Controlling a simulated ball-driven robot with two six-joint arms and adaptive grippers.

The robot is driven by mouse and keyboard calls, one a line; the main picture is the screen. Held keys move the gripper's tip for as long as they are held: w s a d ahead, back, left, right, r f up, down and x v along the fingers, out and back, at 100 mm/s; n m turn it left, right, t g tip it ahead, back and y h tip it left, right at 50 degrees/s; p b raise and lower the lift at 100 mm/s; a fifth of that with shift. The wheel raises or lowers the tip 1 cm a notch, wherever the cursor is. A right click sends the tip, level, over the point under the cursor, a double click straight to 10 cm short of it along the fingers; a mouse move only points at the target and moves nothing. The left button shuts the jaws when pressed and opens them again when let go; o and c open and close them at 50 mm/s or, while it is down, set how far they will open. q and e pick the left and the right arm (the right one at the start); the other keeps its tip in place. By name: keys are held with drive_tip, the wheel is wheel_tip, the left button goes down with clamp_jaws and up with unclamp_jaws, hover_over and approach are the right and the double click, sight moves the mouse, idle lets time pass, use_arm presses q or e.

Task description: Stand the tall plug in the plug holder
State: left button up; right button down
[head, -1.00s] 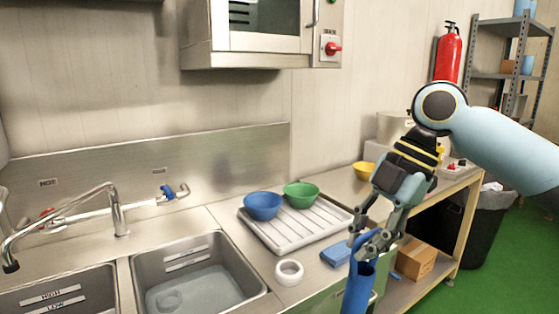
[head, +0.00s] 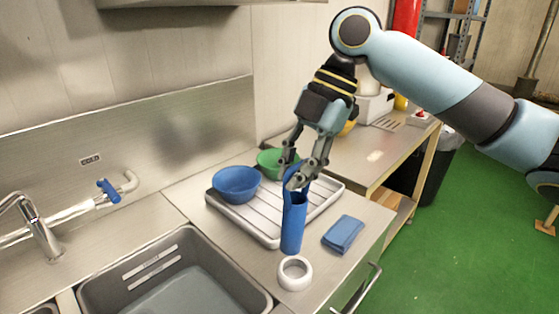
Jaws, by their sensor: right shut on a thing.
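The tall plug (head: 293,228) is a blue upright tube with a loop at its top. My right gripper (head: 294,182) is shut on the top of it, and its fingers hide part of that end. The plug holder (head: 294,273) is a white ring on the steel counter beside the sink. The plug's lower end shows just above the ring's far rim in the picture. It is outside the ring's opening, and I cannot tell its exact height. My left gripper is not in view.
A ribbed drying tray (head: 268,233) with a blue bowl (head: 236,184) and a green bowl (head: 270,162) lies behind the plug. A folded blue cloth (head: 343,234) lies to the right. The sink (head: 180,285) is at the left. The counter (head: 330,278) right of the holder is clear.

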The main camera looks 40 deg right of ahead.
sight(297, 206)
drive_tip(key=shift+s+f+b, duration=0.1)
drive_tip(key=shift+f+b, duration=0.45)
drive_tip(key=shift+f, duration=0.05)
drive_tip(key=shift+f+b, duration=0.6)
drive_tip(key=shift+b, duration=0.05)
drive_tip(key=shift+f+b, duration=0.7)
drive_tip(key=shift+f, duration=0.55)
drive_tip(key=shift+f+b, duration=0.55)
drive_tip(key=shift+s+a+f, duration=0.15)
drive_tip(key=shift+s+f, duration=0.1)
drive_tip(key=shift+f, duration=0.15)
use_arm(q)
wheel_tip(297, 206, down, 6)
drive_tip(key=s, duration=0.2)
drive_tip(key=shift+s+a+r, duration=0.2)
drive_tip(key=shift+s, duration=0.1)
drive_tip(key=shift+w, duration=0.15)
use_arm(e)
drive_tip(key=shift+f, duration=0.15)
use_arm(q)
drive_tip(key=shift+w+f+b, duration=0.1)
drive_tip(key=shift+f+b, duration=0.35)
drive_tip(key=shift+b, duration=0.25)
use_arm(e)
drive_tip(key=shift+f, duration=0.75)
